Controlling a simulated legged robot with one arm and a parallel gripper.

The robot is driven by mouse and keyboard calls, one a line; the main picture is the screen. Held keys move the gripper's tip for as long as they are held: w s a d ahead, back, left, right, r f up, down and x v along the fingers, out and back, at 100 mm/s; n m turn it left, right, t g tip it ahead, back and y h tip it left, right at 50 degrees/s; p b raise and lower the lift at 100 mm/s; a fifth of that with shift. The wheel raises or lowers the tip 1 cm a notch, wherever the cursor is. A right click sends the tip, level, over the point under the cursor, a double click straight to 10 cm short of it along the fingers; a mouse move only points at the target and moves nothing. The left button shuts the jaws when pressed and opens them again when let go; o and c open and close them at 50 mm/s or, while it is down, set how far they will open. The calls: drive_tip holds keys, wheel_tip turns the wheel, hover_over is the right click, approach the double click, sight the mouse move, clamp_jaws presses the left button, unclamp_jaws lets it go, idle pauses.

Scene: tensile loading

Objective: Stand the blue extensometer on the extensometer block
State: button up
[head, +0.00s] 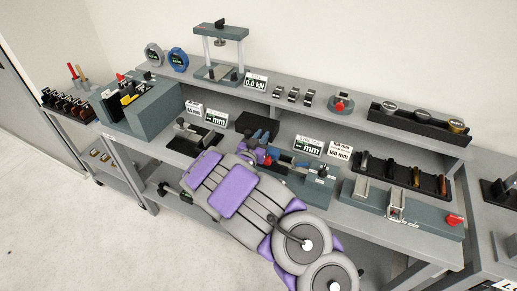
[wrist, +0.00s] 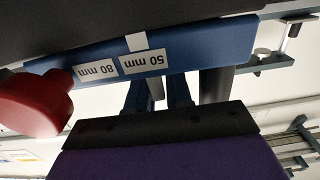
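A blue bar-shaped body with "50 mm" and "80 mm" labels (wrist: 200,45), which looks like the blue extensometer, crosses the wrist view close to my gripper. A red knob (wrist: 35,103) stands at its left end. In the head view, a blue part (head: 275,155) shows beside my gripper (head: 262,156), over the middle of the bench. Dark blue upright parts fill the space between the bar and my gripper's dark front edge (wrist: 160,125). I cannot tell whether my fingers are closed on the bar. A dark block (head: 256,122) behind my gripper may be the extensometer block.
A teal fixture (head: 312,188) sits just right of my gripper. A dark stand with a clamp (head: 195,138) is at left. Signs (head: 308,146) stand behind. A rack of specimens (head: 405,178) and a teal base with a red knob (head: 400,208) occupy the right bench.

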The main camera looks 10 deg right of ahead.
clamp_jaws()
idle(0.3)
wheel_tip(320, 180, up, 4)
drive_tip(key=shift+s+f+p, duration=0.1)
drive_tip(key=shift+s+p, duration=0.05)
drive_tip(key=shift+p, duration=0.6)
drive_tip(key=s+d+r+p, duration=0.1)
drive_tip(key=s+d+p, duration=0.1)
drive_tip(key=s, duration=1.4)
drive_tip(key=w+a+r+n+t+y, duration=0.1)
drive_tip(key=w+a+r+y, duration=0.1)
drive_tip(key=r, duration=0.6)
drive_tip(key=w+a+r+n+t+y, duration=0.1)
drive_tip(key=w+a+r+n+y, duration=0.1)
drive_tip(key=w+r, duration=0.3)
drive_tip(key=shift+w+r+n+y, duration=0.25)
drive_tip(key=shift+r+y, duration=0.35)
drive_tip(key=shift+r, duration=1.65)
